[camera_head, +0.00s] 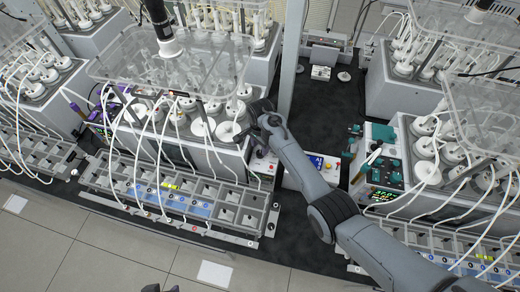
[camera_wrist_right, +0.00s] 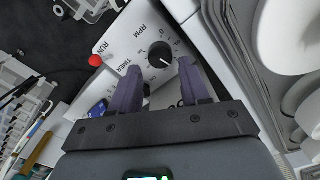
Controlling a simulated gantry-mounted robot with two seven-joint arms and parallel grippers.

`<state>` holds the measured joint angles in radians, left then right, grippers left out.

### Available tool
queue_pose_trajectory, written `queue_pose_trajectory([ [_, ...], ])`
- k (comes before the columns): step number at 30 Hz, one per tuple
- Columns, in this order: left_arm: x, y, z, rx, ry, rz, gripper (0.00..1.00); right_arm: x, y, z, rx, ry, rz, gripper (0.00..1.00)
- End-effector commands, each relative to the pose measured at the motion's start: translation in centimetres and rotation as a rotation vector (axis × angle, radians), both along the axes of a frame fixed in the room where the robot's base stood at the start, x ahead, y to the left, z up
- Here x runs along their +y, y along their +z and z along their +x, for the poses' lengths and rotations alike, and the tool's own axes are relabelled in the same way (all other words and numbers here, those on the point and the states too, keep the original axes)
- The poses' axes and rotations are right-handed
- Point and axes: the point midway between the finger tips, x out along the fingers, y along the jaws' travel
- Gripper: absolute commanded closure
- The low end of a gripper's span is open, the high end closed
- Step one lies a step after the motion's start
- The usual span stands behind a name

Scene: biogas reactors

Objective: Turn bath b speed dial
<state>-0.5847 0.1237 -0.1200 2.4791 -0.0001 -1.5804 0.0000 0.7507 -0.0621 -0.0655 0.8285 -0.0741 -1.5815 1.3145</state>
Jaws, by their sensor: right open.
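In the wrist view, a black round speed dial (camera_wrist_right: 161,55) with a white pointer mark sits on a white control panel (camera_wrist_right: 128,38) printed RPM, TIMER and RUN. My right gripper (camera_wrist_right: 159,68) is open and empty, its two dark fingers spread, with the dial just beyond and between their tips. I cannot tell whether a finger touches it. In the head view my right gripper (camera_head: 261,146) points down over the panel (camera_head: 264,166) beside the left-centre bath; it hides the dial there. Two dark tips at the bottom edge may be my left gripper (camera_head: 161,288), mostly out of frame.
A red button (camera_wrist_right: 95,61) sits on the panel's edge. The bath's clear-topped reactor rack (camera_head: 180,70) with white tubes stands close by. A grey tray rack (camera_head: 170,190) lies in front. A blue-labelled box (camera_head: 315,165) is right of the panel.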

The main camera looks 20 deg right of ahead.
Motion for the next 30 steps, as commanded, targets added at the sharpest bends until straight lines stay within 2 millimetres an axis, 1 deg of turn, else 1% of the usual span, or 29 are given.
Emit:
queue_pose_trajectory([
  [1,0.0,0.0,0.1,-0.001,-0.001,0.002,0.50,0.0,-0.8,-0.1,0.003,-0.001,-0.001,0.54],
  [3,0.1,0.0,0.1,-0.003,-0.002,0.003,0.50,0.0,-1.7,0.0,0.002,0.000,-0.001,0.54],
  [9,0.1,-0.1,0.2,-0.005,-0.002,0.003,0.50,0.0,-3.5,0.0,0.001,0.001,0.000,0.54],
  [14,0.0,-0.1,0.2,-0.005,-0.001,0.001,0.50,0.0,-3.9,0.0,0.000,0.000,-0.001,0.54],
  [21,-0.2,-0.1,0.2,-0.006,0.005,-0.008,0.50,0.0,-4.0,0.0,0.000,0.000,-0.001,0.54],
  [29,-0.2,-0.1,0.2,-0.007,0.006,-0.011,0.50,0.0,-3.9,0.0,0.000,0.000,0.000,0.94],
  [30,-0.2,-0.1,0.2,-0.007,0.006,-0.011,0.50,0.0,-3.9,0.0,0.000,0.000,0.000,0.95],
])
